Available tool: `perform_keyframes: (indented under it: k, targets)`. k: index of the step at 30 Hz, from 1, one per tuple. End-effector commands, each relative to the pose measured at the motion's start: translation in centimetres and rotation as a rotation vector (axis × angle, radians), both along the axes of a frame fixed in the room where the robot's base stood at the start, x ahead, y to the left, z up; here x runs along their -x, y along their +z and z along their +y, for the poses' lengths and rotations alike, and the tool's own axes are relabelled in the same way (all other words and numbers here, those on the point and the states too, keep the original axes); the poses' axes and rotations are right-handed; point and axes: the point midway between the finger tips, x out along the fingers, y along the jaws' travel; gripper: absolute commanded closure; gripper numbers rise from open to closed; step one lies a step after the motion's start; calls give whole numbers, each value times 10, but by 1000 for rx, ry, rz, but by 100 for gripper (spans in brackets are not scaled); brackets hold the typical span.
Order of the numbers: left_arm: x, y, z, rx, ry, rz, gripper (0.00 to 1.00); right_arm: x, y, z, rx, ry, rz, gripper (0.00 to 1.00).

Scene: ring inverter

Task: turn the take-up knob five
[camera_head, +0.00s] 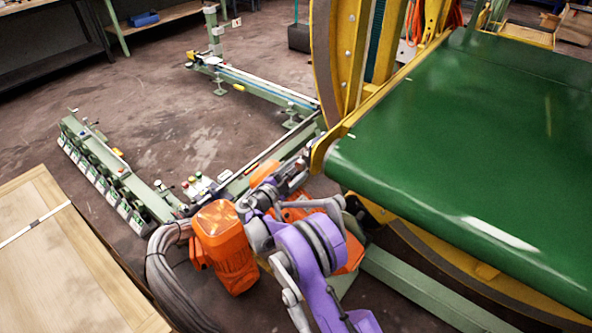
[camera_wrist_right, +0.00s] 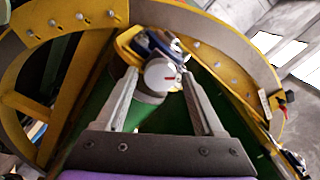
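The fingers are apart, with a narrow gap beside the knob on the left; contact on the right is unclear. In the head view my purple right arm reaches up to the near corner of the belt, where the gripper (camera_head: 294,176) is small and the knob cannot be made out. My left gripper is not in view.
The green belt (camera_head: 470,130) and its yellow ring frame (camera_head: 345,45) stand close on the right. Orange motors (camera_head: 222,240) crowd around my arm, with a grey cable bundle (camera_head: 163,270). A wooden crate (camera_head: 75,275) is at lower left. Open floor (camera_head: 160,100) lies beyond.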

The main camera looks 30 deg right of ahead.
Motion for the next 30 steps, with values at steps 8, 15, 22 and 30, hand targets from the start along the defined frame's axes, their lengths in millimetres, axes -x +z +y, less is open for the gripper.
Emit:
perform_keyframes:
  k: [8, 15, 22, 30]
  targets:
    - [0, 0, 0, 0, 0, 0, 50, 0, 0, 0, 1, 1, 1, 18]
    - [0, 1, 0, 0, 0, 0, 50, 6, 1, 17, 0, 4, 0, 18]
    - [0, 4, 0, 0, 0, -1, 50, 23, 1, 60, 0, 4, 0, 18]
    - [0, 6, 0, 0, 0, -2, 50, 39, 0, 95, 0, 1, 0, 18]
